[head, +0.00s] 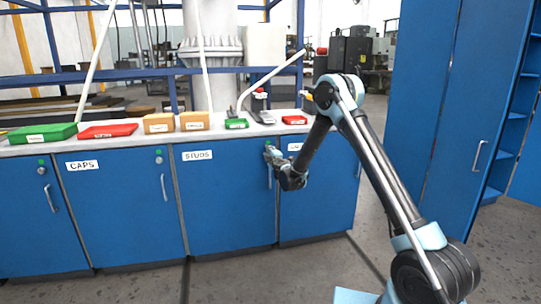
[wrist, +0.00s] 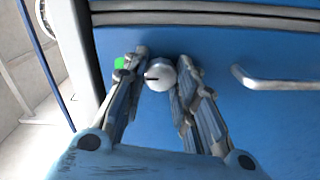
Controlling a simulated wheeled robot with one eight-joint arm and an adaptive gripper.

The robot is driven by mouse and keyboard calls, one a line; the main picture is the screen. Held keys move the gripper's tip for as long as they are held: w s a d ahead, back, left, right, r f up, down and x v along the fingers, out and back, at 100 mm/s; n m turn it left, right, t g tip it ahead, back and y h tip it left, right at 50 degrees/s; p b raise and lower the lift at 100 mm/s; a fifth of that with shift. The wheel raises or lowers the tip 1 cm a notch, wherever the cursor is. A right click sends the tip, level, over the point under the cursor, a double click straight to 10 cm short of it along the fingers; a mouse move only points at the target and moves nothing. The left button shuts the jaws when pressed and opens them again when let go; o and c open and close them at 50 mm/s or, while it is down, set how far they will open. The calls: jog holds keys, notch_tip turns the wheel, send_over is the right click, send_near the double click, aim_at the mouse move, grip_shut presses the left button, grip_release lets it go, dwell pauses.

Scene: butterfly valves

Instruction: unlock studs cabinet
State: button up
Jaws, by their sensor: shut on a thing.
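The studs cabinet (head: 225,210) is a blue door under the counter with a white STUDS label (head: 198,155). My gripper (head: 272,154) is at its upper right corner and hides the lock in the head view. In the wrist view my gripper (wrist: 161,60) has its two fingers on either side of the round silver lock knob (wrist: 161,76) and is shut on it. The knob has a dark, roughly horizontal slot. A green mark (wrist: 119,63) shows beside the left finger. The door's metal handle (wrist: 285,83) is right of the knob, and the door is shut.
The CAPS cabinet (head: 120,205) stands to the left and another blue cabinet (head: 318,205) to the right. The counter holds green, red and tan boxes (head: 159,123). A tall blue locker (head: 445,120) stands at the right. The floor in front is clear.

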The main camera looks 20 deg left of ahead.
dwell(0.5)
jog(key=o, duration=1.1)
jog(key=shift+s, duration=0.1)
jog(key=v, duration=1.1)
jog(key=shift+s+d+f, duration=0.1)
jog(key=shift+s+d, duration=0.1)
jog(key=shift+s, duration=0.1)
